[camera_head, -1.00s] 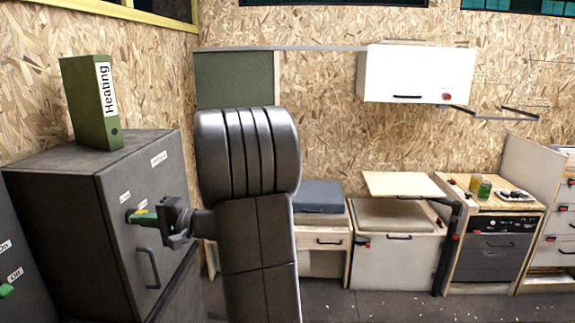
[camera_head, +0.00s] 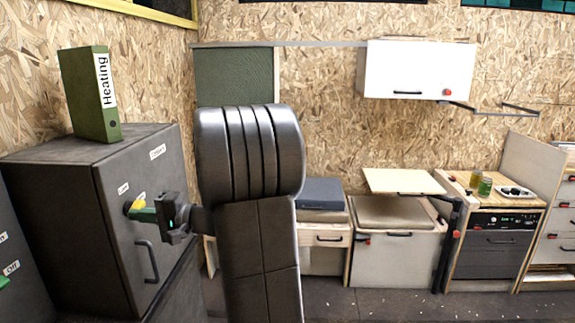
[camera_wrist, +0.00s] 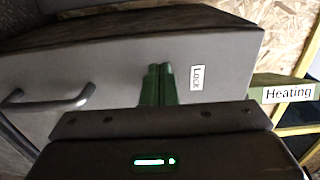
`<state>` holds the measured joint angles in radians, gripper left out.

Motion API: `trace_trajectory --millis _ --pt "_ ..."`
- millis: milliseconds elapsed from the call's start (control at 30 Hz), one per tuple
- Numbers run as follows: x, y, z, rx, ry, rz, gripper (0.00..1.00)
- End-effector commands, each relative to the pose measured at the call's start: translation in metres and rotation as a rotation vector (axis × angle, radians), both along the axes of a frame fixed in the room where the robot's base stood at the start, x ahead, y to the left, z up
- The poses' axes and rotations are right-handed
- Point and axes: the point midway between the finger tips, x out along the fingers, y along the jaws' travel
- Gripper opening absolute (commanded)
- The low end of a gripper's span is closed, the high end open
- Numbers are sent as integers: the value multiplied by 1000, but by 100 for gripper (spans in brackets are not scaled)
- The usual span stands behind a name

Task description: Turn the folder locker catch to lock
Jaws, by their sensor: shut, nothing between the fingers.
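The folder locker (camera_head: 75,200) is a dark grey cabinet at the left in the head view, its door (camera_wrist: 110,85) filling the upper wrist view. A green folder marked "Heating" (camera_head: 97,95) stands upright on top; its label end shows in the wrist view (camera_wrist: 287,93). A small yellow piece, apparently the catch (camera_head: 137,203), is on the door beside my fingertips. My gripper (camera_head: 146,214) is shut, its green fingers (camera_wrist: 158,84) together and pointing at the door. I cannot tell whether they touch the catch, which is hidden in the wrist view. A "Lock" label (camera_wrist: 196,78) is right of the fingers there.
A dark door handle (camera_head: 147,262) sticks out below the catch. Another grey cabinet with an "Off" label (camera_head: 11,268) stands at the far left. My arm hides the middle. Worktops and an oven (camera_head: 490,240) stand farther back at the right.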

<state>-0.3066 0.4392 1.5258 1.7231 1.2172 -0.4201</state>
Motion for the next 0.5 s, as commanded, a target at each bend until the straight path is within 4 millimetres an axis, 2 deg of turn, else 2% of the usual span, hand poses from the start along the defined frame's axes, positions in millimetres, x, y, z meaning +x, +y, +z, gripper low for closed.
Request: trace_trajectory --millis 500 --pt "2 -1 -5 3 -4 -9 0"
